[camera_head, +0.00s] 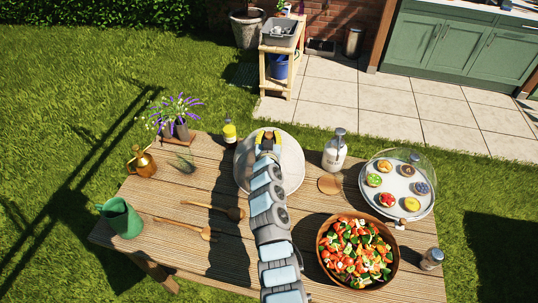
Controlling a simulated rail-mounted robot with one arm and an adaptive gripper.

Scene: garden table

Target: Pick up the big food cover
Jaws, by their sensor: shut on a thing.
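A large, pale, see-through round food cover (289,166) is at the far middle of the wooden table. My gripper (267,138) is over its middle, with my arm reaching across the table from the near edge. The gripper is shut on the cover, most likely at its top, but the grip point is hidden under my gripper. I cannot tell whether the cover's rim touches the table.
A tray of small tarts (397,202) with another clear cover is at right. A salad bowl (326,267) and white bottle (335,150) stand right of my arm. Wooden utensils (190,227), a green jug (121,218), flowers (178,121) and a yellow bottle (229,131) are left.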

